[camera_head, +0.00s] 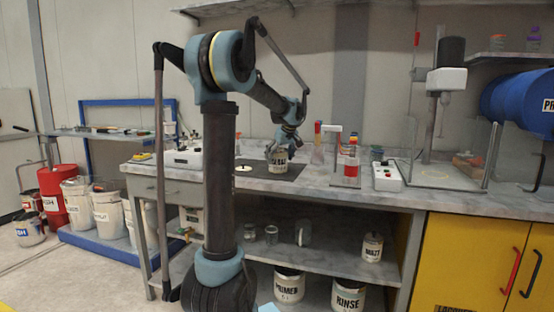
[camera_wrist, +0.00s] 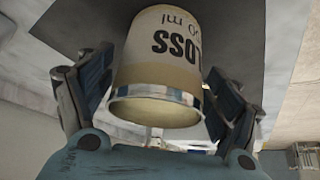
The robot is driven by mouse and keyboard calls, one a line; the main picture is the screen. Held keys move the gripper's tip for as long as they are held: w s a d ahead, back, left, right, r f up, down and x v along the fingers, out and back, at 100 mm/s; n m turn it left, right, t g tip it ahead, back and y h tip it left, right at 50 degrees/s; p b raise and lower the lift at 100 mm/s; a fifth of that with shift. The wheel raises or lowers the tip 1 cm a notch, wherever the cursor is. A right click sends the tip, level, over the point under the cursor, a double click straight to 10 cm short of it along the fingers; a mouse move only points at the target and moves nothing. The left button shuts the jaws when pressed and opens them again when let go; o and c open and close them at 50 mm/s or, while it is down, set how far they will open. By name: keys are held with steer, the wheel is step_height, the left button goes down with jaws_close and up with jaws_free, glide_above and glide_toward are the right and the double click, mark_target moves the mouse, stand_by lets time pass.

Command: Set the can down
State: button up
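The can (camera_head: 278,157) is a small cream tin with dark lettering. It is at my gripper (camera_head: 283,146), over the dark mat (camera_head: 290,174) on the bench.
A white device (camera_head: 182,158) stands left of the mat. A red-liquid bottle (camera_head: 352,168), a white switch box (camera_head: 387,176) and a clear-walled mixer enclosure (camera_head: 440,172) stand to the right. Flasks (camera_head: 318,153) stand behind the mat. The bench front edge (camera_head: 330,198) is close.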

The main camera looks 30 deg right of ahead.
stand_by(0.3)
steer(key=v, duration=1.2)
steer(key=s+a+f+g, duration=0.15)
steer(key=a+f, duration=0.25)
steer(key=a, duration=0.6)
steer(key=s+a+f+y, duration=0.1)
steer(key=s+a+f, duration=0.15)
steer(key=a, duration=0.75)
steer(key=s+a+f+g, duration=0.1)
steer(key=a+f, duration=0.3)
steer(key=a, duration=0.6)
steer(key=s+a+f, duration=0.7)
steer(key=s+f, duration=0.2)
steer(key=f, duration=0.1)
steer(key=s+a+f+g, duration=0.1)
steer(key=s+a+f, duration=0.7)
steer(key=s+f, duration=0.2)
steer(key=shift+s+a+f+n+h, duration=0.3)
steer(key=shift+f+h, duration=0.1)
steer(key=shift+f, duration=0.45)
steer(key=shift+w, duration=0.1)
